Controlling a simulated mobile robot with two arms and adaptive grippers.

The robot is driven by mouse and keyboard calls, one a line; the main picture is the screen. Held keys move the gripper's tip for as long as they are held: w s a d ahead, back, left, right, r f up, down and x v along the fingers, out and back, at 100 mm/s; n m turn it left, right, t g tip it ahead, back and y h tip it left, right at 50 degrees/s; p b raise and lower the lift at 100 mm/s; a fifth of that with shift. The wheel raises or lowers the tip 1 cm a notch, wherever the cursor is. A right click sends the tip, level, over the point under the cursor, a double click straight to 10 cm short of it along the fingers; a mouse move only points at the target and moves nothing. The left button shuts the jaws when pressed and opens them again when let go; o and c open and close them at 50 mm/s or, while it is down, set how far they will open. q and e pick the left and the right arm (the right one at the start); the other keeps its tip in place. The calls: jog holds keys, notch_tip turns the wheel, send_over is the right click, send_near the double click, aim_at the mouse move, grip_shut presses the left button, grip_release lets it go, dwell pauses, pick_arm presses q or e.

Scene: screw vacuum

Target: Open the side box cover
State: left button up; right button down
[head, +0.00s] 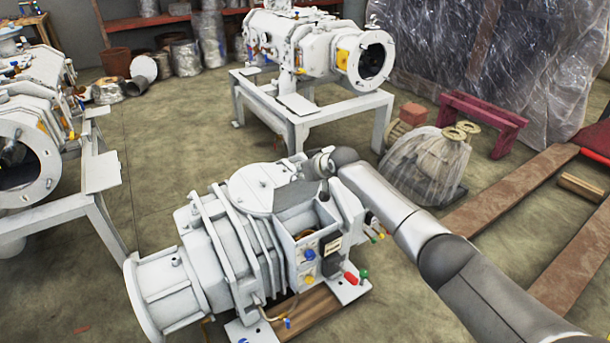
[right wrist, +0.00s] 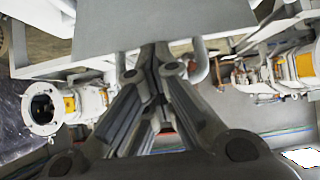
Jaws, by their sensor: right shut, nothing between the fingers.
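The white screw vacuum pump (head: 230,240) stands in the middle foreground of the head view. Its side box (head: 307,265) is on the pump's right part; the top shows an opening with a brownish inside. My right gripper (head: 305,190) is small and partly hidden at the back edge of the box. In the right wrist view its fingers (right wrist: 154,52) are together and empty, close to a flat grey surface (right wrist: 150,18). My left gripper is out of view.
Another white pump (head: 320,45) stands on a white frame behind, and one more (head: 35,130) is at the left. A plastic-wrapped bundle (head: 425,165) and wooden beams (head: 510,190) lie to the right. Floor is clear between the pumps.

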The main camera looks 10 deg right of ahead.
jog(key=shift+w+a+r, duration=0.1)
jog(key=shift+w+r, duration=0.05)
jog(key=shift+w, duration=0.05)
jog(key=c, duration=1.8)
grip_release()
jog(key=shift+s+r, duration=0.1)
jog(key=shift+s, duration=0.05)
